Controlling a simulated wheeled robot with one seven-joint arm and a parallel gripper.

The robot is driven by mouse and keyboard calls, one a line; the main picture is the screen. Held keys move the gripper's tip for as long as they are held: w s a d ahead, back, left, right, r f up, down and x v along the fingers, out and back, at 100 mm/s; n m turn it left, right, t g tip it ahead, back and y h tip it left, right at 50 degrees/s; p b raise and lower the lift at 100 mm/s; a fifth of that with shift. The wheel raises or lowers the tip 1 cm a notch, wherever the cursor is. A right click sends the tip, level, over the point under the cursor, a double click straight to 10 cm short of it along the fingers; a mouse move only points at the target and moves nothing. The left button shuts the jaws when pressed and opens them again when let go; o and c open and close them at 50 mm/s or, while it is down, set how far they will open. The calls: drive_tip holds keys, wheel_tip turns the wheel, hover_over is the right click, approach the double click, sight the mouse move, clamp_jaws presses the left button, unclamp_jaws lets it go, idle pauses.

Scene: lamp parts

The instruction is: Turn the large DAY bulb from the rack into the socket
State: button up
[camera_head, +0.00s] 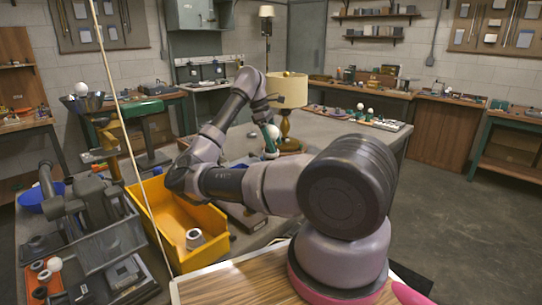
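My arm reaches from the lower right over the workbench (340,125). My gripper (270,142) points down just left of the table lamp, near its stem. The lamp (288,90) has a beige shade and a turned amber base. A small white rounded shape (271,154) shows at the gripper's tip; it is too small to tell whether it is a bulb held between the fingers. White round bulbs (370,112) stand in a rack (388,124) at the back right of the bench. I cannot read a DAY label, and no open socket is clearly visible.
A yellow bin (160,205) holding a white ring-shaped part (194,239) stands left of my arm. Grey machinery (85,215) and a blue bowl (52,197) are at the far left. The bench between the lamp and the rack has bare room.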

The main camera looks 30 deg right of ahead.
drive_tip(key=n+t, duration=0.1)
drive_tip(key=n, duration=0.2)
drive_tip(key=shift+w+n+h, duration=0.15)
drive_tip(key=shift+n+h, duration=0.25)
drive_tip(key=n, duration=0.1)
drive_tip(key=n+t, duration=0.1)
drive_tip(key=n, duration=0.1)
drive_tip(key=shift+w+d+t, duration=0.2)
drive_tip(key=shift+t, duration=0.1)
drive_tip(key=n, duration=0.2)
drive_tip(key=n+t, duration=0.1)
drive_tip(key=n, duration=0.1)
drive_tip(key=n+t, duration=0.1)
drive_tip(key=n, duration=0.2)
drive_tip(key=shift+w, duration=0.35)
drive_tip(key=c, duration=1)
drive_tip(key=m+g, duration=0.1)
drive_tip(key=m, duration=0.2)
drive_tip(key=shift+s+m, duration=0.15)
drive_tip(key=shift+m, duration=0.25)
drive_tip(key=o, duration=0.7)
drive_tip(key=shift+s+m+g, duration=0.1)
drive_tip(key=shift+m+g, duration=0.2)
drive_tip(key=shift+m, duration=0.4)
drive_tip(key=o, duration=0.5)
drive_tip(key=shift+c, duration=0.2)
